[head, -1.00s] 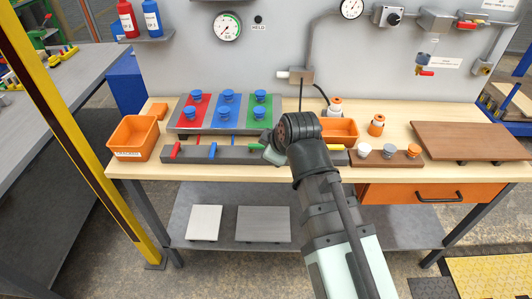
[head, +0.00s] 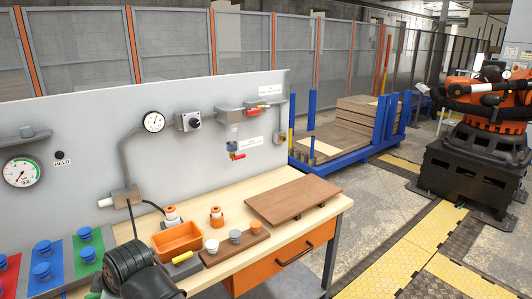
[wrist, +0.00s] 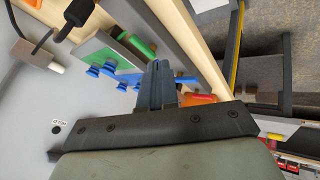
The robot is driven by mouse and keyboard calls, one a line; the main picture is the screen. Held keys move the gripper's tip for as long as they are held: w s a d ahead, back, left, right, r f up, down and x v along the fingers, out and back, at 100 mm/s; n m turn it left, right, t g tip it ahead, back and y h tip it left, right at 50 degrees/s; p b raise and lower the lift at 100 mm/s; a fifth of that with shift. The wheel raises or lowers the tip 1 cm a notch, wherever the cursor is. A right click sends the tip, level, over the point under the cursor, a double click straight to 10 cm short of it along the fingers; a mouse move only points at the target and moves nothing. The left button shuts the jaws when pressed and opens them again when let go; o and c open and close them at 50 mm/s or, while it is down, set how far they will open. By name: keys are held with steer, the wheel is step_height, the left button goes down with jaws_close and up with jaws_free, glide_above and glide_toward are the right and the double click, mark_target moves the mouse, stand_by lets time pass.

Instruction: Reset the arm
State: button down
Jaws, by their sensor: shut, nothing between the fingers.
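My gripper (wrist: 157,78) shows in the wrist view as two dark fingers held together with nothing between them. Beyond the fingertips, the bench appears tilted, with a green panel (wrist: 97,47), several blue knobs and a blue handle (wrist: 186,79). I cannot tell the exact gap between fingers and bench.
In the head view, an orange bin (head: 178,240), a yellow handle (head: 182,257), a block with several cups (head: 234,248) and a brown board (head: 293,200) are on the bench. A blue rack (head: 345,150) with boards and an orange robot (head: 490,100) stand behind on the right.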

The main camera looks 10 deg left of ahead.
steer(key=w+d+f+m+g+h, duration=0.1)
steer(key=w+d+f+m+h, duration=0.3)
steer(key=d+f, duration=0.7)
steer(key=w+d+f+m+g+h, duration=0.1)
steer(key=d+f+m, duration=0.5)
steer(key=f, duration=0.8)
steer(key=w+d+f+m+h, duration=0.25)
steer(key=d+f+m, duration=0.25)
steer(key=d+f, duration=0.6)
steer(key=s+d+f+m+g, duration=0.1)
steer(key=s+d+f+g, duration=0.15)
steer(key=d+f, duration=0.45)
steer(key=s+d+f+m+g, duration=0.1)
steer(key=s+d+f+m, duration=0.15)
steer(key=d+f, duration=0.45)
steer(key=s+d+f+m+g, duration=0.2)
steer(key=s+d+f, duration=0.2)
steer(key=s+d, duration=0.2)
steer(key=s+d+f+m+g, duration=0.1)
steer(key=s+d+f+m, duration=0.1)
steer(key=s+d+f, duration=0.2)
steer(key=s+d, duration=0.3)
steer(key=d, duration=0.1)
steer(key=shift+s+d+f+g, duration=0.15)
steer(key=shift+d+f+g, duration=0.2)
